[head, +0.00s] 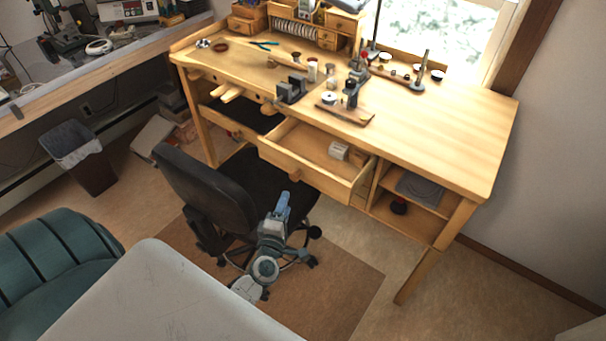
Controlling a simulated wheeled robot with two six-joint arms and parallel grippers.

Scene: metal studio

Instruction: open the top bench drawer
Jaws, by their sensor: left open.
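The wooden workbench (440,130) stands at the back. Its top bench drawer (300,170) is pulled well out, and I see into it. A small silvery cylinder (339,150) lies inside, near the right end. A wooden knob (295,174) is on the drawer's front panel. My left gripper (284,199) is open and appears empty, just below the knob in the picture, with a small gap between them. Depth between gripper and knob is hard to judge. My right gripper is not in view.
A black office chair (205,190) stands in front of the bench, close beside my left arm. Open shelves (410,205) are under the bench's right side. Tools and small parts stand on the bench top. A dark bin (78,158) is at left. A teal armchair (50,270) is at lower left.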

